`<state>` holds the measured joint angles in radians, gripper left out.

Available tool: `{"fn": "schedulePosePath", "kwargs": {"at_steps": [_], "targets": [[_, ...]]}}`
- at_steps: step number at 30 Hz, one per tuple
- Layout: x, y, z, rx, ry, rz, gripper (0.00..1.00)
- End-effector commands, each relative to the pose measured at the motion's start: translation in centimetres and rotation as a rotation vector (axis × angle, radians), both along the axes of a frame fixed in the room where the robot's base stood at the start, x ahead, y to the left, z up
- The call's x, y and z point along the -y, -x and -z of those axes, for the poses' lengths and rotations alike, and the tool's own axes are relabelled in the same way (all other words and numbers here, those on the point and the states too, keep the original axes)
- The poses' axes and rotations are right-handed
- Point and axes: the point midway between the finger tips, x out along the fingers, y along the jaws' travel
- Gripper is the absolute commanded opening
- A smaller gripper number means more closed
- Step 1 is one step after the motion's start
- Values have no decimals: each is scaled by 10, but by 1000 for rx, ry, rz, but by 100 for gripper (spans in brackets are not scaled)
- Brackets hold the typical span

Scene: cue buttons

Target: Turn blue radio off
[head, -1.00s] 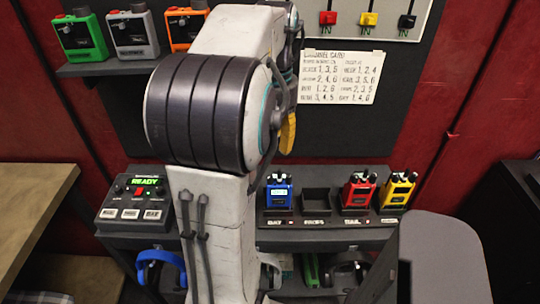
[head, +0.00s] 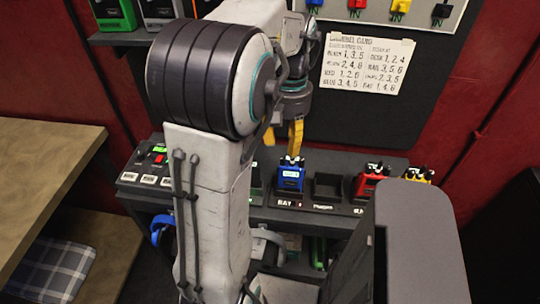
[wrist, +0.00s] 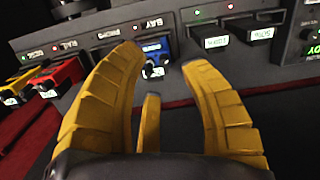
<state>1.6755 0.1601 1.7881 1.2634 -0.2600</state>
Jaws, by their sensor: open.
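The blue radio (head: 290,175) stands upright in a slot of the dark charging shelf (head: 318,200), at a label that seems to read BAY. Its small screen glows pale and dark knobs sit on its top. My gripper (head: 296,135) has yellow fingers and hangs just above and behind the blue radio in the head view. In the wrist view my gripper (wrist: 163,57) is open and empty. The blue radio (wrist: 153,52) shows there beyond and between the fingertips, partly hidden by the left finger. I cannot tell whether any finger touches it.
An empty slot (head: 327,187) is right of the blue radio, then a red radio (head: 369,183) and a yellow radio (head: 417,175). A control console (head: 150,165) stands left. A grey panel (head: 415,240) is at front right and a wooden table (head: 45,180) at left.

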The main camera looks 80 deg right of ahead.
Motion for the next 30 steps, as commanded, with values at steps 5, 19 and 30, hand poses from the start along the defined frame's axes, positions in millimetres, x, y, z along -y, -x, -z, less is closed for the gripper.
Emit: {"fn": "schedulePosePath", "kwargs": {"at_steps": [5, 19, 30], "targets": [[8, 1, 3, -9, 36, 92, 40], [15, 1, 21, -14, 65, 211, 40], [15, 1, 64, -14, 65, 209, 40]]}}
